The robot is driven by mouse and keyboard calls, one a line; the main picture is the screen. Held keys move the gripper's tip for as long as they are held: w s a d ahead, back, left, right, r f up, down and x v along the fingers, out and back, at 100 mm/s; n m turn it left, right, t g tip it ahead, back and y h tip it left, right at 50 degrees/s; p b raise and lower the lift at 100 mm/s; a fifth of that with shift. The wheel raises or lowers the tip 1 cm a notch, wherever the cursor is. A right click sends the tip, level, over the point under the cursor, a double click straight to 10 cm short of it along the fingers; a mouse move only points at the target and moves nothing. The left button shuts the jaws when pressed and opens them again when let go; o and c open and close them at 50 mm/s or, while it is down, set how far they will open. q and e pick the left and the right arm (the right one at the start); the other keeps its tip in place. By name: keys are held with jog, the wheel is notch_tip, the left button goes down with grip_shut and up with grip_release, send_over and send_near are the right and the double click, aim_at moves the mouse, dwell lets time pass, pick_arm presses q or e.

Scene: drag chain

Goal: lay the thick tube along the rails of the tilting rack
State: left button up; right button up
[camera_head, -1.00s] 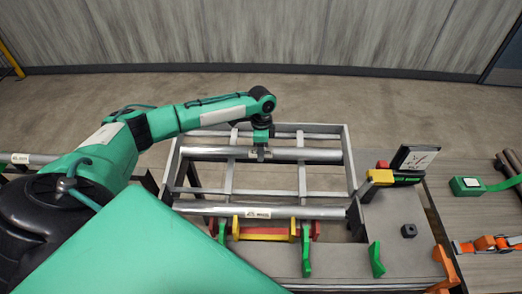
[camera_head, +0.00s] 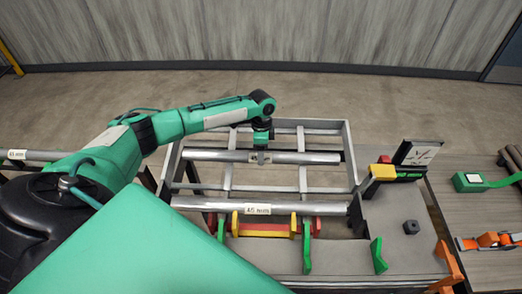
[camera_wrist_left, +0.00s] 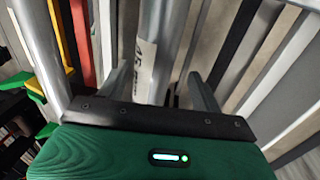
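A thick grey tube (camera_head: 305,158) runs left to right over the frame of the tilting rack (camera_head: 348,160) in the head view. My left gripper (camera_head: 262,158) points down at its middle, over its pale label. In the left wrist view the tube (camera_wrist_left: 165,35) passes between the two fingers (camera_wrist_left: 157,88), which sit on either side of it. The tube moves with the gripper, so it appears held. It looks just above the rack's bars; any contact is unclear. My right gripper is out of view.
A second labelled tube (camera_head: 320,208) lies along the rack's near side, by a red and yellow block (camera_head: 264,230) and green uprights (camera_head: 378,256). A yellow-green device with a raised panel (camera_head: 416,153) stands at right. Another tube (camera_head: 45,155) lies at far left.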

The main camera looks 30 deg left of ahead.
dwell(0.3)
pick_arm(q)
jog(key=shift+r, duration=0.3)
notch_tip(320, 180, up, 13)
jog(key=w+a+b, duration=0.1)
jog(key=b, duration=0.2)
jog(key=shift+w, duration=0.25)
